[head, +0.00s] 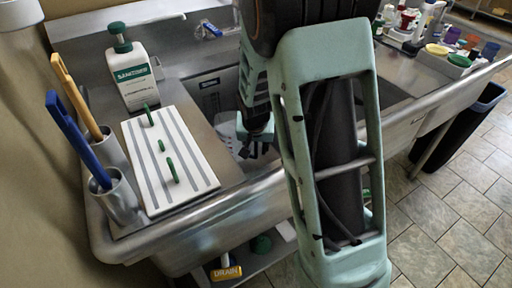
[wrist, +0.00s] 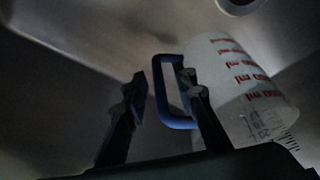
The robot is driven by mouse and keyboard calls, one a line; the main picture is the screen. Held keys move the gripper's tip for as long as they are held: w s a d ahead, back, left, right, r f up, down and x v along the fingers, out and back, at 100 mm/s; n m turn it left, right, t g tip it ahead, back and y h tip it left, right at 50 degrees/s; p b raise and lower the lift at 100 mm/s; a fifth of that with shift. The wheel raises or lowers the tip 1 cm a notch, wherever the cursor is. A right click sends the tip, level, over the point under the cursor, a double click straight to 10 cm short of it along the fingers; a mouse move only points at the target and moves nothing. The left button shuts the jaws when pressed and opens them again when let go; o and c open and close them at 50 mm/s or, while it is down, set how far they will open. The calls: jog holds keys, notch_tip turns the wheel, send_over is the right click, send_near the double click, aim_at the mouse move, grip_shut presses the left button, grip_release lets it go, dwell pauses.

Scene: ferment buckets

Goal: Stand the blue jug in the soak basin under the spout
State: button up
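The jug (wrist: 240,85) shows in the wrist view on the right, a pale translucent body with red and dark measuring marks and a blue loop handle (wrist: 160,95). It appears tilted in the picture. My gripper (wrist: 160,78) is open, with one finger left of the handle's grip bar and the other at the handle's opening, overlapping it. A small gap shows between the left finger and the bar. I cannot make out the spout.
A sanitizer pump bottle (head: 133,75), a striped white board (head: 168,160) with green pegs, and steel cups holding a blue-handled (head: 75,135) and a yellow-handled tool (head: 80,95) stand left of the basin. Several colourful containers (head: 450,50) crowd the right. A dark bin (head: 470,125) stands beyond.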

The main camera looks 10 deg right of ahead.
jog(key=p+v, duration=0.2)
jog(key=v, duration=1)
